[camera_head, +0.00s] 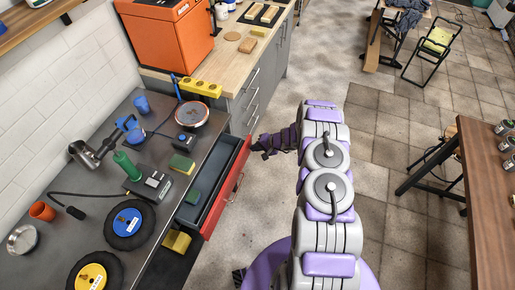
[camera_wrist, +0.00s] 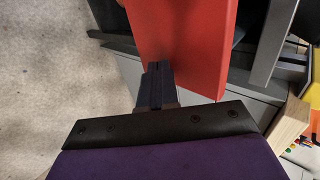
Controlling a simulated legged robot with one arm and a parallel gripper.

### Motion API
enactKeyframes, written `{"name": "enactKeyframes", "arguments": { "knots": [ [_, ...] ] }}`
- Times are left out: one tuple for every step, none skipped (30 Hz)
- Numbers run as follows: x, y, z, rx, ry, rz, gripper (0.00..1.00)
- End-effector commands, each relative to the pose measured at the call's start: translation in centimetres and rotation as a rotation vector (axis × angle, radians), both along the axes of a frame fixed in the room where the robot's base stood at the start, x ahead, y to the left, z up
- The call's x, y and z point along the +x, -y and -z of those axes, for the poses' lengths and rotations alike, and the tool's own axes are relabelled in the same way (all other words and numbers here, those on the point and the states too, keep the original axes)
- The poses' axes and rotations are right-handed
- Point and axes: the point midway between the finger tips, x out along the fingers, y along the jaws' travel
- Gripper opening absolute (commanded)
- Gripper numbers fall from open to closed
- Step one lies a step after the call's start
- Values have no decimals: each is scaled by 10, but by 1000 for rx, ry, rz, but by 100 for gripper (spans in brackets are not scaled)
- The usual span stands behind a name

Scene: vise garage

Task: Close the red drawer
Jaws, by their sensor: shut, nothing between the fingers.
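The red drawer (camera_head: 227,189) is pulled out from under the dark workbench in the head view. Its red front faces right, with a handle on it, and its grey inside shows a green item. My gripper (camera_head: 259,147) is at the far end of the drawer front, close to its upper corner. In the wrist view the red drawer front (camera_wrist: 180,45) fills the upper middle, and my gripper (camera_wrist: 154,72) is shut and empty with its fingertips at the red panel's lower left edge. I cannot tell whether they touch it.
The workbench (camera_head: 75,165) holds wheels, a green bottle and tools. Grey cabinets (camera_head: 247,105) with an orange box (camera_head: 170,38) on top stand beyond the drawer. A wooden table (camera_head: 490,200) stands at right.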

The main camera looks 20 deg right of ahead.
Motion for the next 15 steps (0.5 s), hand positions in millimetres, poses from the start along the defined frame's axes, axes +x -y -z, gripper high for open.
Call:
{"name": "enactKeyframes", "arguments": {
  "knots": [
    [0, 1, 0, 0, 1, 1, 0],
    [0, 1, 0, 0, 0, 0, 0],
    [0, 0, 0, 0, 0, 0, 0],
    [1, 0, 0, 0, 0, 0, 0],
    [1, -2, 0, 0, 1, -1, 0],
    [4, -5, 0, 0, 1, -2, 0],
    [6, -8, 0, -1, 1, -4, 0],
    [8, -11, 1, -1, 1, -4, 0],
    [13, -17, 1, -1, 1, -5, 0],
    [16, -23, 1, -1, 1, -6, 0],
    [21, -28, 1, -1, 2, -6, 0],
    [26, -35, 1, -2, 3, -6, 0],
    [31, -41, 1, -3, 4, -7, 0],
    [36, -46, 1, -4, 5, -5, 0],
    [42, -55, 1, -6, 6, -6, 0]
  ]
}}
